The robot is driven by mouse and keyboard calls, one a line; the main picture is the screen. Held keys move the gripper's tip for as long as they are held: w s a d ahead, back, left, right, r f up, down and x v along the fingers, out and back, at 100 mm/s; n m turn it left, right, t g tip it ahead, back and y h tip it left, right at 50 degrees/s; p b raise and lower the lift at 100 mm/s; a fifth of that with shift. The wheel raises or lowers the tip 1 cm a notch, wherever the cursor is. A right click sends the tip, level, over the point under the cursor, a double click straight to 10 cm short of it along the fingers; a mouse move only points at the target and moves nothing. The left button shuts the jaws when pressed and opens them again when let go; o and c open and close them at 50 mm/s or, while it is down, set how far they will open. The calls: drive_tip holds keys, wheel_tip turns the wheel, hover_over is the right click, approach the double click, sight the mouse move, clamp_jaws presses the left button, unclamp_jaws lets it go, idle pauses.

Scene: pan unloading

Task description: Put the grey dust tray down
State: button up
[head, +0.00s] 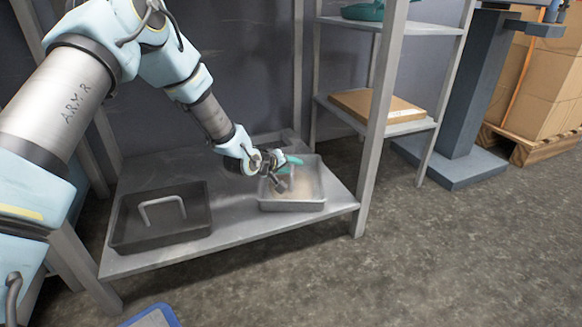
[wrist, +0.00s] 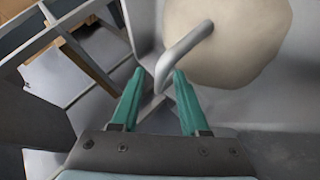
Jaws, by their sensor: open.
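The grey dust tray (head: 292,206) sits flat on the low metal shelf, at its right side in the head view. Pale dust (head: 302,186) lies in it; the dust also shows as a beige mound in the wrist view (wrist: 240,35). My gripper (head: 291,174) is at the tray, over its left part, with teal fingers open. In the wrist view, the tray's grey bar handle (wrist: 184,54) reaches down between the fingertips of my gripper (wrist: 158,72). The fingers stand apart on either side of it. In the head view, my gripper hides much of the handle.
A black tray (head: 125,232) with a light handle (head: 162,211) stands on the left of the low shelf (head: 240,231). An upright post (head: 374,140) rises at the shelf's right end. A side rack holds a flat cardboard box (head: 375,106). Bare shelf lies between the trays.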

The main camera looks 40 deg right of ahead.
drive_tip(key=shift+a+r, duration=0.15)
drive_tip(key=shift+r, duration=0.1)
drive_tip(key=p+v, duration=0.5)
drive_tip(key=v, duration=0.6)
drive_tip(key=shift+a, duration=0.25)
drive_tip(key=shift+s+r, duration=0.1)
drive_tip(key=shift+s, duration=0.1)
